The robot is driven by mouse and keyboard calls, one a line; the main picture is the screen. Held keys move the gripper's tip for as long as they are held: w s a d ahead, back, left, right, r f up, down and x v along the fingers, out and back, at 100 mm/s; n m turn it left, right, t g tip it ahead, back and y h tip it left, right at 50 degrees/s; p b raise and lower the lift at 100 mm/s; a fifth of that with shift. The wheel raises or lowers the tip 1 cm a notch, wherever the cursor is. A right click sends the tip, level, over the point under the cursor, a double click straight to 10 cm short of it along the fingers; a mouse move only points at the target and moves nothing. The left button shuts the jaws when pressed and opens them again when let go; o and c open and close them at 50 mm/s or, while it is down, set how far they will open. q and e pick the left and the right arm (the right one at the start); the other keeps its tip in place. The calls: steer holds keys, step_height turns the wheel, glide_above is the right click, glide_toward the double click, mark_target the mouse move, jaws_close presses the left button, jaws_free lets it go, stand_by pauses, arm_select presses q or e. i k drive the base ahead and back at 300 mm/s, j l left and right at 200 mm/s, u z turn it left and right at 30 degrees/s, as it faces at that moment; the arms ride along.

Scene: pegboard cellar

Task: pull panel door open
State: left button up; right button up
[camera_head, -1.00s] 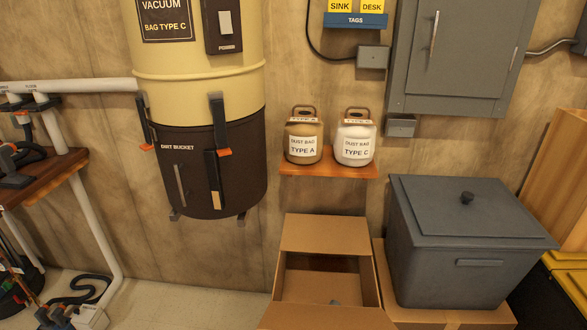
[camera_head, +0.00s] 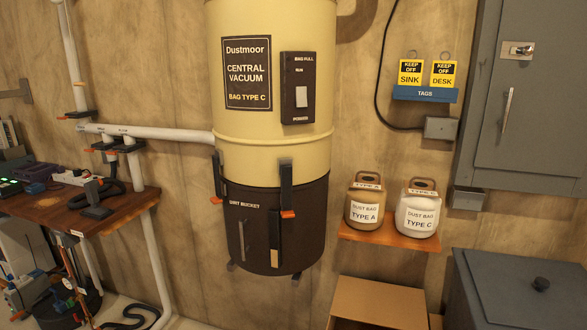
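The grey metal panel (camera_head: 570,110) is mounted on the wall at the right edge of the head view. Its door (camera_head: 535,100) looks shut. The door has a vertical silver handle (camera_head: 507,110) near its left side and a silver latch plate (camera_head: 518,49) above that. The panel's right part is cut off by the picture edge. Neither of my grippers shows in this view.
A cream and brown central vacuum (camera_head: 272,130) hangs on the wall in the middle. A small wooden shelf (camera_head: 388,236) holds two dust bag jars. A grey lidded bin (camera_head: 500,300) and an open cardboard box (camera_head: 375,303) stand below. A cluttered workbench (camera_head: 75,212) is at left.

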mark_target(534, 119)
steer(key=z, duration=1.3)
